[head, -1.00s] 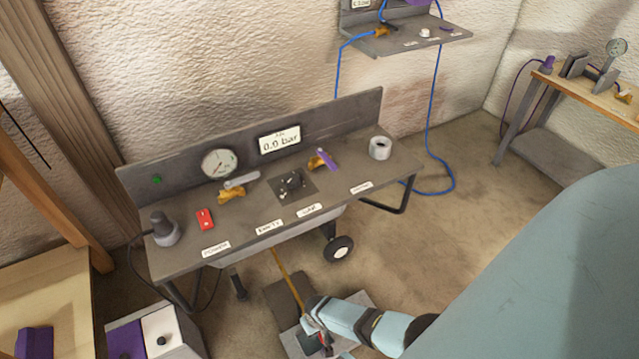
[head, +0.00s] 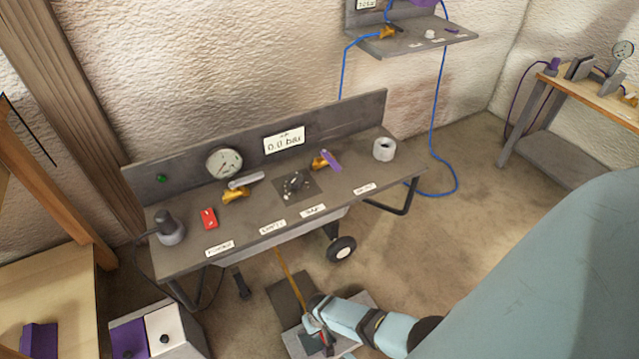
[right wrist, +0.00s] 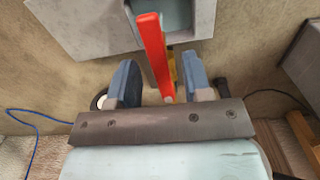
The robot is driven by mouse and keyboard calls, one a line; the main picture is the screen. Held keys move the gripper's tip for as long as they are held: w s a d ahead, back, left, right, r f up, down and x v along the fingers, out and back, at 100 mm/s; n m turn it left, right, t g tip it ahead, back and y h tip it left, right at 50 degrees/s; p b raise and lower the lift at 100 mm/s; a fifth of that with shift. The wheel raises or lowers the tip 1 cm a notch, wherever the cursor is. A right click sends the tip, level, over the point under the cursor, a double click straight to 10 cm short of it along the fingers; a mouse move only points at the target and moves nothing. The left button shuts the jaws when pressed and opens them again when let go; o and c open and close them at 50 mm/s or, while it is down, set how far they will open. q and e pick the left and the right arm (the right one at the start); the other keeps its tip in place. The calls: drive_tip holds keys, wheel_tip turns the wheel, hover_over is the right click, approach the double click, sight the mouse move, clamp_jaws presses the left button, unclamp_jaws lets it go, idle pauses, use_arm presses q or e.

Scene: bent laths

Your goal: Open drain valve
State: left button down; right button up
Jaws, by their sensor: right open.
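A red lever (right wrist: 151,50) runs between the two blue fingers of my right gripper (right wrist: 160,75) in the right wrist view. Gaps show on both sides of it, so the gripper is open around the lever. Part of a yellow-brass fitting (right wrist: 173,68) shows behind the lever. In the head view my right gripper (head: 315,322) is low near the floor, in front of the bench, with a little red of the lever (head: 327,338) beside it. A long brass-coloured pipe (head: 290,276) runs from under the bench towards it. My left gripper is not in view.
The grey bench (head: 180,256) carries a gauge (head: 224,163), a display reading 0.0 bar (head: 284,142), a silver-lever valve (head: 236,194) and a purple-lever valve (head: 322,162). A wheel (head: 341,249) stands below. A box with purple and white panels (head: 165,332) is at lower left.

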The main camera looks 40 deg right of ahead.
wheel_tip(320, 180, up, 4)
drive_tip(key=shift+r+p, duration=0.1)
drive_tip(key=shift+p, duration=1.05)
use_arm(q)
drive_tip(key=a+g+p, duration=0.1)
drive_tip(key=p, duration=0.1)
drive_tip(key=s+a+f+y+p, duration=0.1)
drive_tip(key=p, duration=0.1)
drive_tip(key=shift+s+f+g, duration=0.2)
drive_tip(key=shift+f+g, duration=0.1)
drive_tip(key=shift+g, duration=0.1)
use_arm(e)
wheel_tip(320, 180, up, 9)
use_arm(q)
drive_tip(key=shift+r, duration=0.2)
